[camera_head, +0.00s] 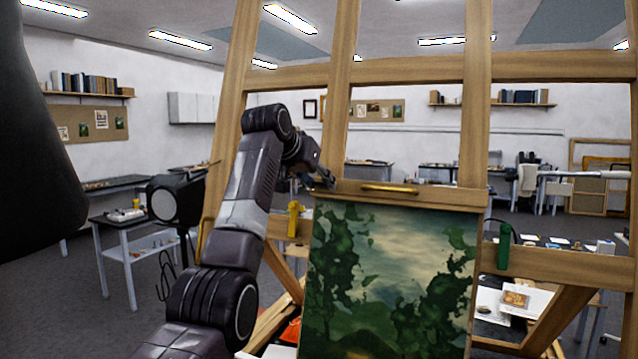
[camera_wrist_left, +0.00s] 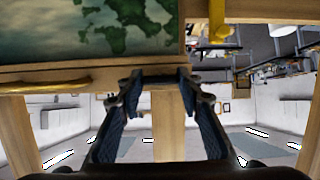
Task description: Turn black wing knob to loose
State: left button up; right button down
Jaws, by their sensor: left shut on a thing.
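The wooden easel carries a green landscape painting (camera_head: 392,275), held under a wooden top bar (camera_head: 425,194) with a brass handle (camera_head: 389,188). My left gripper (camera_head: 327,181) is at the left end of this bar, seen small and from behind. In the left wrist view, which is upside down, its two fingers (camera_wrist_left: 160,84) reach to the bar's end. They are shut on a small dark part between the tips, which I take for the black wing knob (camera_wrist_left: 160,74). The knob is mostly hidden by the fingers, and its angle cannot be told. My right gripper is not in view.
A yellow knob (camera_head: 293,220) sits on the easel's lower left and a green knob (camera_head: 503,246) on its right. A black studio lamp (camera_head: 176,208) stands left of my arm. Worktables line the room behind; open floor lies at left.

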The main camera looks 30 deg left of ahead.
pick_arm(q)
jog(key=o, duration=1.2)
jog(key=shift+c, duration=0.2)
jog(key=v, duration=1.2)
